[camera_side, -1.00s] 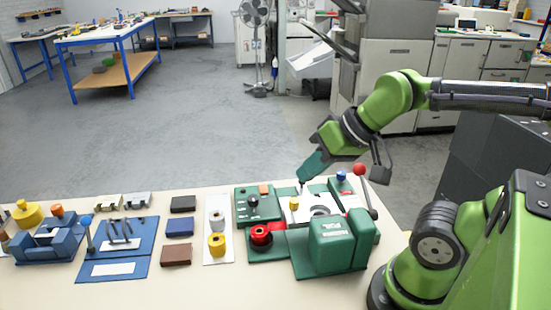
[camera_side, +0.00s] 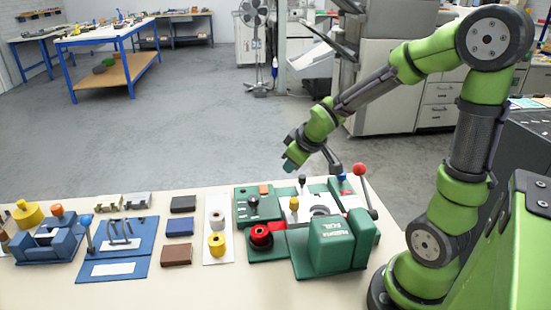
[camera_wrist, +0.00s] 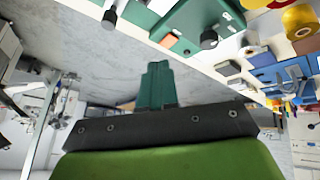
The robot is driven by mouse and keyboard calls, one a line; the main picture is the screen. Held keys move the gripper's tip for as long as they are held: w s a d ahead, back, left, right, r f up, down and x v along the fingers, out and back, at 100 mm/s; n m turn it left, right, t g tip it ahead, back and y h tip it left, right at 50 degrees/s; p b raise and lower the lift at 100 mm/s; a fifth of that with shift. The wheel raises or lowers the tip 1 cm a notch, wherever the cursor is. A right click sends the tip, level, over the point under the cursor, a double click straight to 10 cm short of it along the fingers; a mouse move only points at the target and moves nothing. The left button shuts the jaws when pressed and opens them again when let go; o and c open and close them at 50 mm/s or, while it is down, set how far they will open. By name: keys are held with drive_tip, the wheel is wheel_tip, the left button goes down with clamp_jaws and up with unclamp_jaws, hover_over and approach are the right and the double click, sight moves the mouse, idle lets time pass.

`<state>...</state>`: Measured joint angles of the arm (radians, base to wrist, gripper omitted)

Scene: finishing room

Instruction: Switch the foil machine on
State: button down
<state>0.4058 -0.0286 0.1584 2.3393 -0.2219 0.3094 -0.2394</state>
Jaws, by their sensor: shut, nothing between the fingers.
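The foil machine (camera_side: 333,243) is a green unit with a white label on its front, standing on the bench at the right. It has a red-balled lever (camera_side: 360,170), a blue knob (camera_side: 342,177) and a small black-topped post (camera_side: 302,180) at its back. A green control plate (camera_side: 243,218) to its left carries a black knob (camera_side: 253,201) and an orange block (camera_side: 264,189). The plate's knob also shows in the wrist view (camera_wrist: 209,40). My gripper (camera_side: 289,165) is shut and empty, above and behind the plate and post, apart from both. Its teal fingers fill the wrist view's middle (camera_wrist: 155,85).
A white strip (camera_side: 216,257) with yellow and white rolls, coloured blocks (camera_side: 178,228) and a blue jig (camera_side: 105,240) lie to the left. Open floor lies behind the bench.

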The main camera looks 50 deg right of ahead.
drive_tip(key=w+d+f+n+t, duration=0.2)
drive_tip(key=w+n, duration=0.2)
drive_tip(key=w, duration=0.1)
wheel_tip(320, 180, up, 2)
drive_tip(key=n+t, duration=0.2)
drive_tip(key=n, duration=0.2)
hover_over(266, 188)
drive_tip(key=a, duration=0.1)
drive_tip(key=shift+s+y, duration=0.4)
drive_tip(key=shift+w+d+f, duration=0.1)
drive_tip(key=shift+f, duration=1.35)
drive_tip(key=shift+w+d+f, duration=0.15)
drive_tip(key=shift+f, duration=1.3)
drive_tip(key=shift+w+d+f, duration=0.1)
drive_tip(key=shift+f, duration=1.35)
drive_tip(key=shift+f, duration=0.15)
drive_tip(key=shift+f, duration=0.3)
drive_tip(key=shift+f, duration=0.3)
drive_tip(key=shift+r, duration=0.2)
